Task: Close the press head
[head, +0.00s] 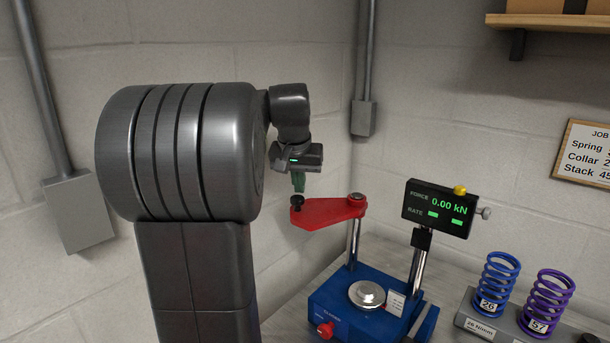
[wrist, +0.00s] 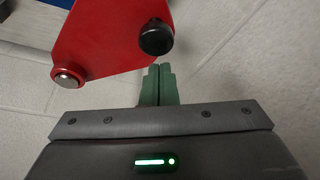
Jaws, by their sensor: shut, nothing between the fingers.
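The press head is a red arm (head: 330,212) on top of a steel post (head: 353,243), swung out to the left of the blue base (head: 345,306). A round silver platen (head: 367,294) sits on the base with nothing over it. A black knob (head: 296,201) stands at the red arm's free end. My gripper (head: 298,184) has green fingers, shut and empty, just above and beside the knob. In the wrist view the red arm (wrist: 110,40) and the black knob (wrist: 156,38) lie just beyond my fingertips (wrist: 159,68). I cannot tell whether they touch the knob.
A force display (head: 438,208) reading 0.00 kN stands on a post right of the red arm. A blue spring (head: 497,283) and a purple spring (head: 545,302) stand on a grey rack at the right. A block wall is close behind my gripper.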

